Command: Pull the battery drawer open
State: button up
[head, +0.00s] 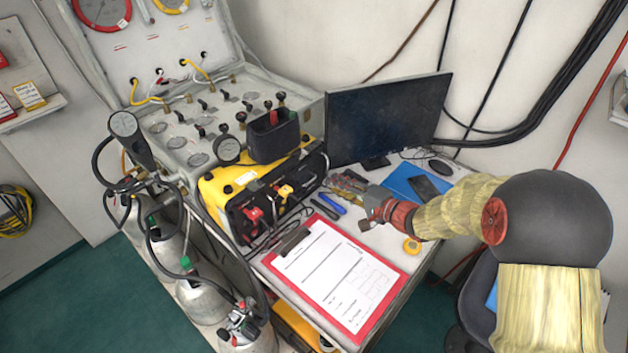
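A yellow box with a black front (240,180) sits on the desk below the sloping gauge panel. Red and yellow fittings show in its dark front. No part is clearly marked as the battery drawer, and I cannot tell whether this front is a drawer or how far open it is. My gripper (340,181) reaches in from the right over the desk and points left toward the right end of the yellow box. It appears apart from the box. Its fingers are small and dark here, so their opening is unclear. No object is clearly seen between them.
A monitor (388,115) stands behind my gripper, with a blue folder (402,180) and phone (431,186) near it. A red clipboard (391,284) lies in front, with pens (331,203) and a yellow tape (411,246) nearby. Gas cylinders (203,293) and hoses stand left.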

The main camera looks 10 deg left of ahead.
aim_at(295, 170)
jog(key=s+a+b+x, duration=0.1)
jog(key=b+x, duration=0.1)
jog(key=x, duration=0.6)
jog(key=shift+s+a+f+g+y+b, duration=0.15)
jog(key=shift+s+f+g+y+b, duration=0.15)
jog(key=shift+y+b, duration=0.1)
jog(key=shift+c, duration=0.6)
grip_shut()
